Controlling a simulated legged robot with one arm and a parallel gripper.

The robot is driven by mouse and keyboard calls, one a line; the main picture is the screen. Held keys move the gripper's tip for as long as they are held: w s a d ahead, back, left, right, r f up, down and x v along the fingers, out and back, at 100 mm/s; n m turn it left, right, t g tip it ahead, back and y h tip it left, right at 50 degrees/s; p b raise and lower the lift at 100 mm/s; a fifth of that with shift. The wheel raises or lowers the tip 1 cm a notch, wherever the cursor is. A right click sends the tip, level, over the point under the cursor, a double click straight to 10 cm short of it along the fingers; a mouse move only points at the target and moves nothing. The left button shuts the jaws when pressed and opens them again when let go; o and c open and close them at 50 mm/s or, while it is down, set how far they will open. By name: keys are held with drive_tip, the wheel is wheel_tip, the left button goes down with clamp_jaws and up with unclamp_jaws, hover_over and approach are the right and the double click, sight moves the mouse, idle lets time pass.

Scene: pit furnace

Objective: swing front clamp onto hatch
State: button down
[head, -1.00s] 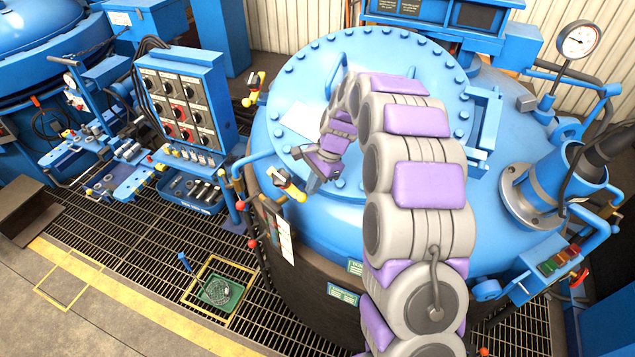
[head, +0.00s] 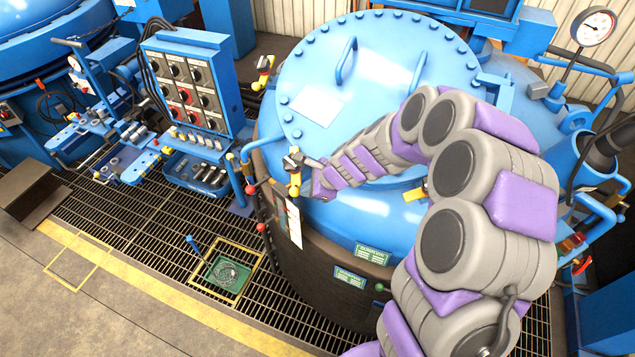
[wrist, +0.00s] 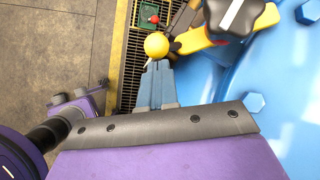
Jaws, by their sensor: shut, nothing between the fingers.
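The round blue hatch (head: 400,62) lies on the furnace, with bolts around its rim and two handles on top. A yellow clamp (head: 294,172) with a dark knob stands at its front left edge. In the wrist view this clamp (wrist: 215,38) shows a black star knob and a yellow ball (wrist: 156,45) on its end. My gripper (wrist: 157,66) is shut and empty, its fingertips right by the ball; I cannot tell if they touch. Another yellow clamp (head: 415,193) is partly hidden behind my arm at the front, and a third (head: 264,72) stands at the back left.
A control panel (head: 190,88) and tool trays (head: 198,172) stand left of the furnace. A pressure gauge (head: 593,27) rises at the right. A red ball handle (head: 250,189) sticks out near the front left clamp. Floor grating (head: 130,225) lies in front.

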sight(293, 196)
drive_tip(key=shift+s+a+f, duration=0.2)
drive_tip(key=shift+a+f, duration=0.05)
drive_tip(key=shift+a, duration=0.5)
drive_tip(key=shift+s+a+f, duration=0.2)
drive_tip(key=shift+a, duration=0.5)
drive_tip(key=shift+s+a+f+m+t, duration=0.1)
drive_tip(key=shift+a+m+t, duration=0.35)
drive_tip(key=shift+m+t, duration=0.55)
drive_tip(key=shift+a+m, duration=0.15)
drive_tip(key=shift+m, duration=0.45)
drive_tip(key=shift+a, duration=0.1)
drive_tip(key=shift+a+f, duration=0.1)
drive_tip(key=shift+w+a+f, duration=0.1)
drive_tip(key=shift+w+a, duration=0.15)
drive_tip(key=shift+a, duration=0.6)
drive_tip(key=shift+w+a, duration=0.2)
drive_tip(key=shift+a, duration=0.6)
drive_tip(key=shift+d+f, duration=0.1)
